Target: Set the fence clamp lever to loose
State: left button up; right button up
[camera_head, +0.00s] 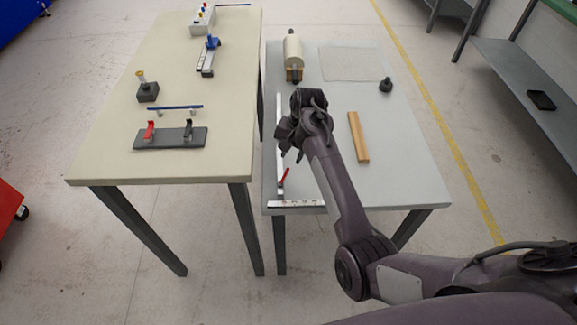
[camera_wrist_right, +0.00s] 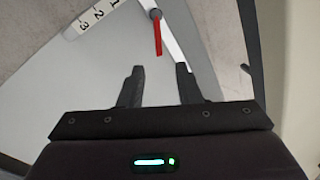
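The fence clamp lever is a small red lever (camera_head: 283,178) near the front left corner of the grey table. It stands by the front end of the long white fence (camera_head: 279,140) and above a numbered white scale (camera_head: 305,204). In the right wrist view the red lever (camera_wrist_right: 158,38) hangs from a dark round pivot, beyond the fingertips and apart from them. My right gripper (camera_wrist_right: 160,70) is open and empty, pointing toward the lever. In the head view my right gripper (camera_head: 287,135) is over the table beside the fence, its fingers partly hidden. My left gripper is not in view.
A wooden bar (camera_head: 358,137), a dark knob (camera_head: 385,86), a roll on a stand (camera_head: 293,55) and a pale sheet (camera_head: 350,64) are on the grey table (camera_head: 405,165). A cream table (camera_head: 105,110) with fixtures stands to the left, across a narrow gap.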

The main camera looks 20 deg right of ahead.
aim_at(287, 170)
jog(key=f, duration=0.4)
jog(key=a+f, duration=0.1)
jog(key=f, duration=0.2)
jog(key=shift+w+f, duration=0.1)
jog(key=shift+w, duration=0.3)
grip_shut()
